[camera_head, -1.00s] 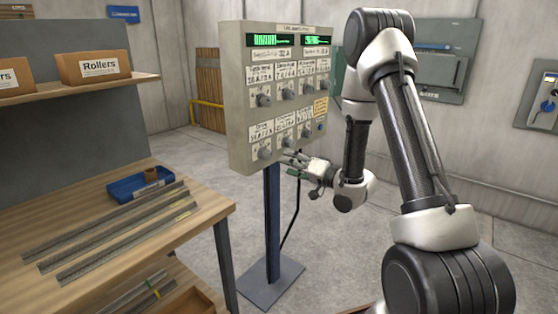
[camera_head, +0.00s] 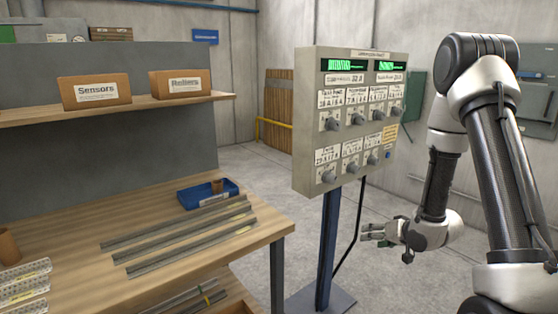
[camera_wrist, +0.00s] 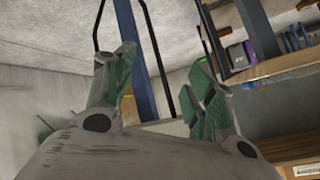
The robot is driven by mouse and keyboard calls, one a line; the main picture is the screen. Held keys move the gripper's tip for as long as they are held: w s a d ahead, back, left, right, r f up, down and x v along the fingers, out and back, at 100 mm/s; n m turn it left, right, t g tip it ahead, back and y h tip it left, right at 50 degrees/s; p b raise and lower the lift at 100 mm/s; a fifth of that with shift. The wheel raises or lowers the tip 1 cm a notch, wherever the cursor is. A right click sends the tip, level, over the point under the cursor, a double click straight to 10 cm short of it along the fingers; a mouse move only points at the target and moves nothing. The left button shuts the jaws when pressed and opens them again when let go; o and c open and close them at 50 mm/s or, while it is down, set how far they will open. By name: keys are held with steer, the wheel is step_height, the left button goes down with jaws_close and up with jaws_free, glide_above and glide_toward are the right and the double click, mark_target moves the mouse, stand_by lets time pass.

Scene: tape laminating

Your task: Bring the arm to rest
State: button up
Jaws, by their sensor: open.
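My gripper (camera_head: 374,233) is open and empty in the head view. It points left, below and to the right of the control panel's lower edge, apart from the panel in the picture. The control panel (camera_head: 312,120) is a beige box with two green displays and two rows of grey knobs, on a dark blue post (camera_head: 329,245). In the wrist view my gripper's green-padded fingers (camera_wrist: 165,90) are spread with nothing between them. The post (camera_wrist: 140,50) shows behind them.
A wooden workbench (camera_head: 90,275) stands at left with metal strips (camera_head: 185,232) and a blue tray (camera_head: 190,199). Boxes labelled Sensors (camera_head: 95,93) and Rollers (camera_head: 180,84) sit on its shelf. A black cable (camera_head: 353,235) hangs beside the post. Grey floor lies open behind the panel.

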steer(key=s+d+r+n+g+h, duration=0.1)
steer(key=s+d+r+g+h, duration=0.2)
steer(key=s+d, duration=0.3)
steer(key=s+d+r+g+h, duration=0.3)
steer(key=s+d+g, duration=0.1)
steer(key=s, duration=0.3)
steer(key=s+a+r+t, duration=0.1)
steer(key=s+a+r, duration=0.2)
steer(key=s+r, duration=0.6)
steer(key=s+a+r+t+y, duration=0.1)
steer(key=s+a+r, duration=0.3)
steer(key=s+r, duration=0.5)
step_height(320, 180, up, 5)
steer(key=shift+r, duration=0.1)
steer(key=shift+d, duration=0.1)
